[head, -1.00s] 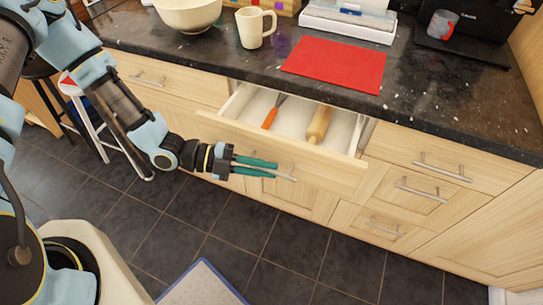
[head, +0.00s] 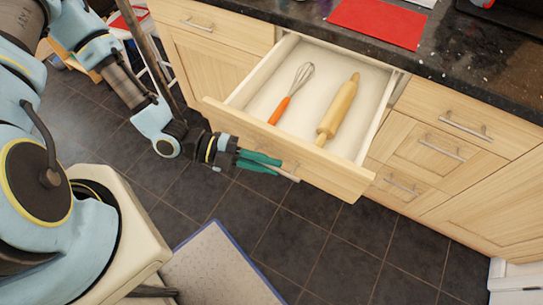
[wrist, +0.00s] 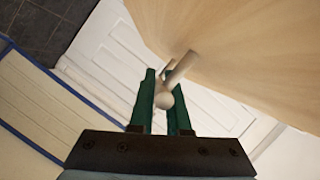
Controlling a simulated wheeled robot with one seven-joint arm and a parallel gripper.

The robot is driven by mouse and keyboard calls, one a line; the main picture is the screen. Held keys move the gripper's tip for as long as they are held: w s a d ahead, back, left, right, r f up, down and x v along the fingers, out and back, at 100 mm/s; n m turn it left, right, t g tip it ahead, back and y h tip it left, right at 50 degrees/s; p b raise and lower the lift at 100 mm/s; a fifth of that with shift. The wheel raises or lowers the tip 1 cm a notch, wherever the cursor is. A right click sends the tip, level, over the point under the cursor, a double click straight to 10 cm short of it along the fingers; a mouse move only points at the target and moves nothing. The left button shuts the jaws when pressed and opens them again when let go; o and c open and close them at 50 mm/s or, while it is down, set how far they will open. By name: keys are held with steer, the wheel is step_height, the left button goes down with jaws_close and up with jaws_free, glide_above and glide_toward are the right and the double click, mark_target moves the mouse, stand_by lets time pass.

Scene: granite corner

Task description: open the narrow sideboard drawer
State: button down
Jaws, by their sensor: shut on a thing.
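The sideboard drawer (head: 265,141) is pulled well out from under the dark worktop. A whisk with an orange handle (head: 280,109) and a wooden rolling pin (head: 338,106) lie inside it. My gripper (head: 270,166) is at the drawer's front face, with its green fingers around the bar handle (head: 290,177). In the wrist view the fingers (wrist: 165,105) are shut on the handle (wrist: 181,68), whose rounded end shows between them. The wooden drawer front (wrist: 240,45) fills the upper right there.
More drawers with bar handles (head: 466,130) are to the right. A red mat (head: 380,22) lies on the dark worktop (head: 440,62). The dark tiled floor (head: 330,250) is clear in front, with a blue-edged pale mat (head: 220,265) near my base.

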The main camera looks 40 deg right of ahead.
steer(key=shift+a, duration=0.1)
steer(key=c, duration=0.9)
jaws_free()
steer(key=b+v, duration=0.3)
steer(key=v, duration=0.7)
steer(key=shift+w+a+r, duration=0.1)
steer(key=shift+w+a, duration=0.15)
steer(key=shift+w, duration=0.05)
